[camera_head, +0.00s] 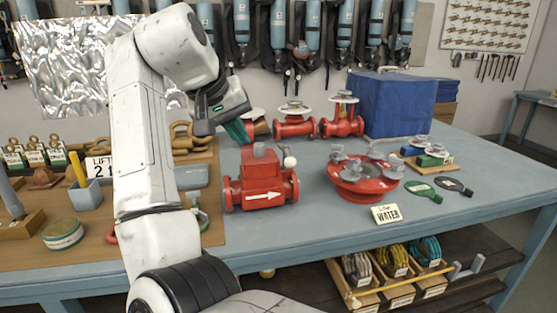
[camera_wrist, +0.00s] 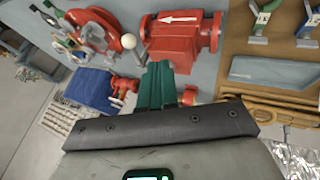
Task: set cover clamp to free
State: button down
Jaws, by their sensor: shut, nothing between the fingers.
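A red valve-like body (camera_head: 262,181) with a white arrow stands upright on the blue table. A grey block (camera_head: 260,150) sits on its top, and a white ball (camera_head: 290,162) on a lever is at its right side. The body (camera_wrist: 178,40) and the white ball (camera_wrist: 128,41) also show in the wrist view. I cannot tell for sure which part is the cover clamp, nor its setting. My gripper (camera_head: 244,137) has teal fingers that are shut and empty, above and behind the body. The fingers (camera_wrist: 160,75) point toward the body in the wrist view.
A round red fitting (camera_head: 362,186) with several grey knobs stands to the right. Red valves (camera_head: 295,124) and a blue bag (camera_head: 393,104) are behind. A tan board (camera_head: 100,251) with tools and chains lies left. Bare table shows at the front and far right.

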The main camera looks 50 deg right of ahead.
jog(key=s+d+f, duration=0.1)
jog(key=d+f, duration=0.6)
jog(key=d, duration=0.1)
jog(key=shift+d+f, duration=0.25)
jog(key=shift+d, duration=0.15)
jog(key=shift+s, duration=0.15)
